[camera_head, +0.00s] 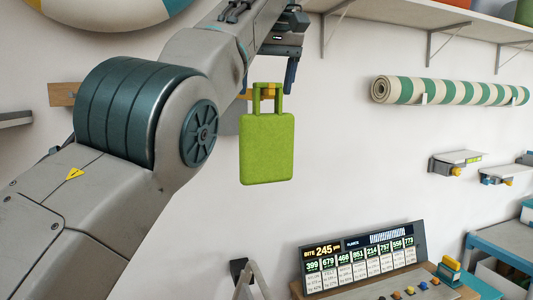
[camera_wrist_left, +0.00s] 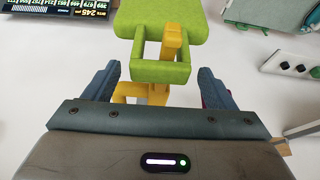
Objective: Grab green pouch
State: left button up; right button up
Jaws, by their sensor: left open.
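The green pouch (camera_head: 267,150) hangs upright by its squared handle from a yellow hook (camera_head: 269,90) on the wall. My left gripper (camera_head: 270,75) is at the handle's height, its far finger showing just right of and above the handle. In the left wrist view the pouch (camera_wrist_left: 160,17) is at the top, and its handle lies between the two spread fingertips of my open left gripper (camera_wrist_left: 159,72), with a gap on each side. The yellow hook (camera_wrist_left: 173,38) passes through the handle there. My right gripper is in neither view.
A striped green and white roll (camera_head: 450,91) rests on wall brackets at the right, under a shelf (camera_head: 430,14). A display panel (camera_head: 364,258) stands below right. Small wall-mounted units (camera_head: 457,163) are further right. The wall around the pouch is mostly bare.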

pick_arm(q)
jog(key=b+x, duration=0.1)
jog(key=x, duration=0.1)
jog(key=shift+d+f, duration=0.1)
jog(key=shift+f, duration=0.35)
jog(key=c, duration=0.4)
jog(key=shift+c, duration=1.4)
jog(key=shift+s, duration=0.1)
jog(key=c, duration=0.8)
jog(key=shift+o, duration=0.2)
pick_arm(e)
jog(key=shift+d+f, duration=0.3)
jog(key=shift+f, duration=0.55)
pick_arm(q)
jog(key=shift+r, duration=0.1)
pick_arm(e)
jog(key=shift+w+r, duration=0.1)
